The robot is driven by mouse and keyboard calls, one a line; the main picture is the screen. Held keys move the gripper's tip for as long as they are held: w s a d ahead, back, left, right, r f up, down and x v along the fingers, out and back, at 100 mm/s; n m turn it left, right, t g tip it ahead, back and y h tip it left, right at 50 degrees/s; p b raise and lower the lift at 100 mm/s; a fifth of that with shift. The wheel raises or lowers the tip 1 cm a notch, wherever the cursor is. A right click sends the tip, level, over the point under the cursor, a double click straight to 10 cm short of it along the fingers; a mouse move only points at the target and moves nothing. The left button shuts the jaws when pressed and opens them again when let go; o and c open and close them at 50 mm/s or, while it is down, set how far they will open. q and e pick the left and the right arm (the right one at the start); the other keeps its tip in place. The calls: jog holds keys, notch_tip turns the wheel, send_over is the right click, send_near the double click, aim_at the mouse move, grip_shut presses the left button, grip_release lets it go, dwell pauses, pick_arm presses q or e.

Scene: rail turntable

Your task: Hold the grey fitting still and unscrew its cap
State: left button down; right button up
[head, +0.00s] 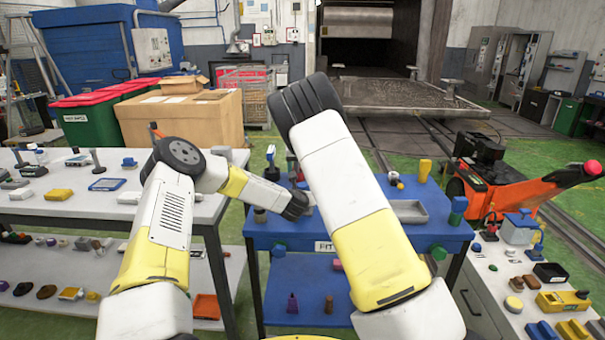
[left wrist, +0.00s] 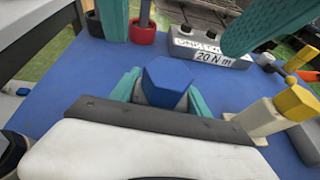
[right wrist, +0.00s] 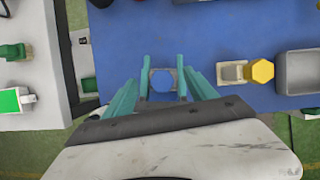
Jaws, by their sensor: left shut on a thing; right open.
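The grey fitting (right wrist: 153,84) stands on the blue table, with a blue hexagonal cap (left wrist: 168,78) on top. My left gripper (left wrist: 160,84) is shut on the fitting, one teal finger on each side just below the cap. The cap also shows from above in the right wrist view (right wrist: 162,80). My right gripper (right wrist: 163,72) is open above the fitting, its teal fingers apart on either side of the cap. In the head view my right arm hides the fitting and most of the right gripper. The fitting's lower body is hidden in the left wrist view.
A second fitting with a yellow hexagonal cap (right wrist: 262,70) and a grey tray (right wrist: 298,58) stand to the right on the blue table (right wrist: 215,35). A grey block labelled 20 N m (left wrist: 212,52) stands behind the fitting. Side benches with parts flank the table.

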jog(key=shift+f+m, duration=0.15)
jog(key=shift+m, duration=0.25)
jog(key=shift+s+d+f+m+h, duration=0.1)
jog(key=shift+d+f+m+h, duration=0.1)
jog(key=shift+m+h, duration=0.25)
jog(key=shift+a+r+m, duration=0.25)
jog(key=shift+r+m, duration=0.05)
jog(key=shift+m, duration=0.05)
jog(key=n, duration=0.2)
jog(key=n+y, duration=0.1)
jog(key=shift+d+r+n+y, duration=0.15)
jog(key=shift+n+y, duration=0.1)
jog(key=shift+n, duration=0.15)
jog(key=shift+n+y, duration=0.4)
jog(key=shift+n, duration=0.8)
jog(key=shift+f, duration=0.25)
